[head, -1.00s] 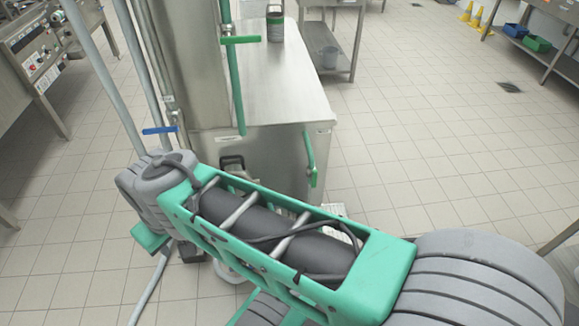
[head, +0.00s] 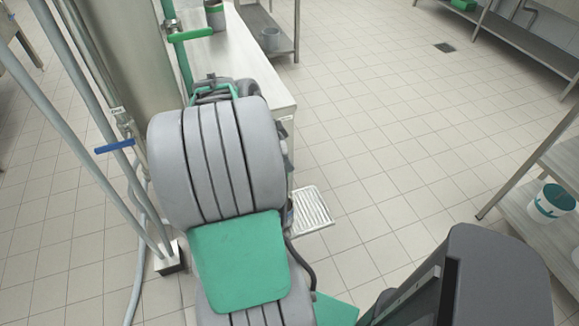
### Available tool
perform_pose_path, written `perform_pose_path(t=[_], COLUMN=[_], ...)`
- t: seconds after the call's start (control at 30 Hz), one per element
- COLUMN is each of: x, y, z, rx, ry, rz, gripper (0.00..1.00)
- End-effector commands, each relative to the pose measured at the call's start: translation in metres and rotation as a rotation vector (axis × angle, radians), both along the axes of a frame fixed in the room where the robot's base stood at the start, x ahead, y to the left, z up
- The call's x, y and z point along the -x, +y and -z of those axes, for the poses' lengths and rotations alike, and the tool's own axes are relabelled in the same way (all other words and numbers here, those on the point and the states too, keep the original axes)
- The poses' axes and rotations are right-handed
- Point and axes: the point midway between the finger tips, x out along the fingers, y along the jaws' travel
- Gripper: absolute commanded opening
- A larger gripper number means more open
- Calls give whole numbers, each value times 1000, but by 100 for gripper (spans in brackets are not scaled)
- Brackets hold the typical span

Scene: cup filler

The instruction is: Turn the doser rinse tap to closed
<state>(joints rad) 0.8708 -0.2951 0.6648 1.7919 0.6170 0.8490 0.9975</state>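A blue lever tap (head: 114,146) sits on a thin vertical pipe at the left, with a small tag just above it. Its lever lies roughly across the pipe. A green lever (head: 203,34) sticks out across a green vertical pipe (head: 178,62) beside the steel machine. I cannot read any label, so I cannot tell which one is the doser rinse tap. My grey and green arm (head: 217,160) covers the machine's front. My gripper does not show; the arm's far end lies behind its own bulky link, below the green lever.
Steel cladding (head: 112,50) and slanting grey pipes (head: 85,130) stand close on the left of my arm. A canister (head: 215,16) stands on the steel top. A shelf with a white and teal bucket (head: 551,203) is at the right. Tiled floor (head: 400,130) between is clear.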

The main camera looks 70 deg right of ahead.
Motion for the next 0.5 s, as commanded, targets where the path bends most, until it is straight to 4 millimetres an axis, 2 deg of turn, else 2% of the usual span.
perform_pose_path(t=[0.1,0.2,0.3,0.5], x=[7,11,12,11], y=[-6,-10,-12,-12], z=[22,36,43,44], rx=[-4,-2,-1,0], ry=[2,2,0,-1], rz=[1,-2,-5,-7], gripper=[33,33,33,33])
